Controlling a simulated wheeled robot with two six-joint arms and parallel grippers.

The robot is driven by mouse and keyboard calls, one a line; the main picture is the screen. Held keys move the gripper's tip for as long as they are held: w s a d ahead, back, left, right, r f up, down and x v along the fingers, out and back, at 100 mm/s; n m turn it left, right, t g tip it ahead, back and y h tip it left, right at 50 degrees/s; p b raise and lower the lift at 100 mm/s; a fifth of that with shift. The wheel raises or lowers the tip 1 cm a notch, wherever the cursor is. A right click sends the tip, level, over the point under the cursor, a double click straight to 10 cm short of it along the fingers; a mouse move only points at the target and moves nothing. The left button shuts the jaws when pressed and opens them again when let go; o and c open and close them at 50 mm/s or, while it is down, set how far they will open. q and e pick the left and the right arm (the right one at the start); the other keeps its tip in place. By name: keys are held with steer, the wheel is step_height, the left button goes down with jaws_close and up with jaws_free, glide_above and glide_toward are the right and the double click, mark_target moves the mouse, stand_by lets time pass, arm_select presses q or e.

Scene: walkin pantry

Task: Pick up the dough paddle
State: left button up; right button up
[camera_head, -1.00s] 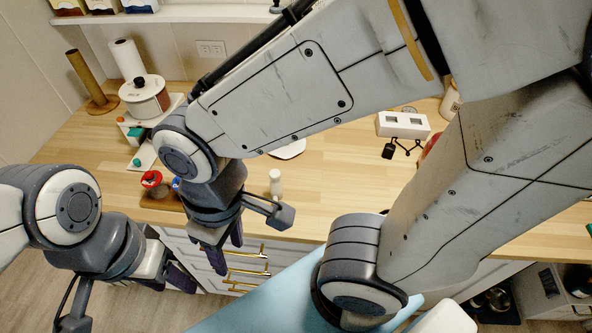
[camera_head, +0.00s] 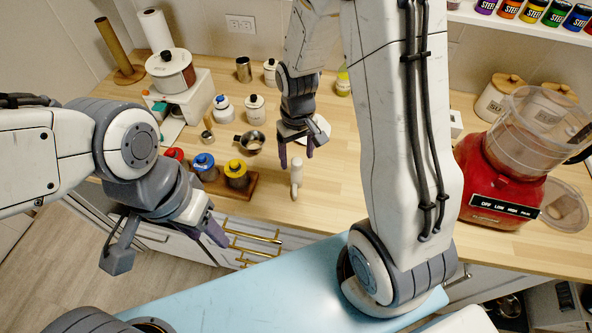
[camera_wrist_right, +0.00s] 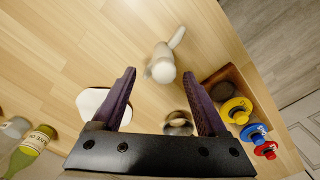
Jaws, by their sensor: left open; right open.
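The white piece that looks like the dough paddle (camera_head: 297,180) stands on the wooden counter near its front edge. In the right wrist view the dough paddle (camera_wrist_right: 161,65) shows a round hub with a thin arm, just beyond and between the fingertips. My right gripper (camera_head: 297,149) points down above and slightly behind it, open and empty. The right wrist view shows its two purple fingers (camera_wrist_right: 160,80) spread apart, with a gap to the paddle. My left gripper (camera_head: 210,226) is open in front of the counter, away from the paddle; its fingers are partly hidden.
A red food processor (camera_head: 497,190) stands to the right. The counter just around the paddle is clear.

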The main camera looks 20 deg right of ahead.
mark_target(297, 174)
steer(key=shift+s+f, duration=0.1)
steer(key=shift+f, duration=0.75)
steer(key=f, duration=0.1)
steer(key=f+p, duration=0.1)
steer(key=f, duration=0.2)
steer(key=shift+s+a+f+p, duration=0.15)
steer(key=shift+s+f+p, duration=0.1)
steer(key=shift+s+p, duration=0.1)
steer(key=shift+f, duration=0.45)
jaws_close()
